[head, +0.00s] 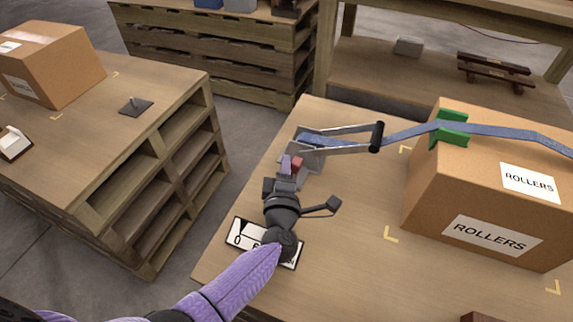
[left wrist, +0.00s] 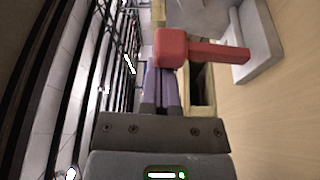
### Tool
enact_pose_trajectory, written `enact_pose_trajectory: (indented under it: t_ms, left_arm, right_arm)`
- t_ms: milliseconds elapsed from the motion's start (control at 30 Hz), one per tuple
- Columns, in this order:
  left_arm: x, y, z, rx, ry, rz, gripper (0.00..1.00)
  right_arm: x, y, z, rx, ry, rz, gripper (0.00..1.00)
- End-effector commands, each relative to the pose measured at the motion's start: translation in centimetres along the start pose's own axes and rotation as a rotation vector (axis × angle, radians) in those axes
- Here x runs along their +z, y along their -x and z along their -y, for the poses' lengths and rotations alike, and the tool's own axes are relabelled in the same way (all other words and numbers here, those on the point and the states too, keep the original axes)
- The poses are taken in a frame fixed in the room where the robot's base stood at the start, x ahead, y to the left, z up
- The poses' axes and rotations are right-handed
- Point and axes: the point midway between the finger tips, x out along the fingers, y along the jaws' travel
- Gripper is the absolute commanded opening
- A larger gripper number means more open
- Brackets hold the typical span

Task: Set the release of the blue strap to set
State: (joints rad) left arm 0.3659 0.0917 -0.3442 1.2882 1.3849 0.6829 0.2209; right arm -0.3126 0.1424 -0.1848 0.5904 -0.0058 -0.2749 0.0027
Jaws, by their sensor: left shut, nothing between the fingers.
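The blue strap (head: 400,133) runs from a grey metal ratchet (head: 315,152) on the near table, over a green edge guard and across the box. The ratchet's long handle ends in a black grip (head: 377,137) and points right. A small red release lever (head: 297,165) sits at the ratchet's near side. In the left wrist view the red lever (left wrist: 215,52) has a thick head and a thin stem running right to a grey bracket (left wrist: 255,45). My left gripper (head: 287,163) is shut and empty, its purple fingertips (left wrist: 160,85) close beside the lever head; contact is unclear. My right gripper is out of view.
A white plate with black marks (head: 240,234) lies partly hidden under my left wrist. The ROLLERS box (head: 480,200) fills the table's right side, with its green edge guard (head: 452,130). Free wood lies between plate and box. A pallet table (head: 160,110) stands left across a gap.

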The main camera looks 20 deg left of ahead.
Motion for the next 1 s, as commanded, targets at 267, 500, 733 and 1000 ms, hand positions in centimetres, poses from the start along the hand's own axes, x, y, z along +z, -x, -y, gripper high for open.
enact_pose_trajectory:
  t_ms: [267, 500, 733, 1000]
  left_arm:
    - [0.9, 0.3, -0.2, 0.025, -0.069, 0.0, 0.0]
    - [0.7, 0.2, -1.8, 0.028, -0.065, -0.002, 0.0]
    - [-0.1, -0.1, -7.3, 0.032, -0.064, -0.002, 0.0]
    - [-0.5, -0.2, -10.2, 0.027, -0.068, -0.001, 0.0]
  right_arm:
    - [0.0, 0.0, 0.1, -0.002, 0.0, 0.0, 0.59]
    - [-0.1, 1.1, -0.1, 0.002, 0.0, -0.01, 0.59]
    - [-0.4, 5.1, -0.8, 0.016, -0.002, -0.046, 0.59]
    - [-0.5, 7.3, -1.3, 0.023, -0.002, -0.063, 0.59]
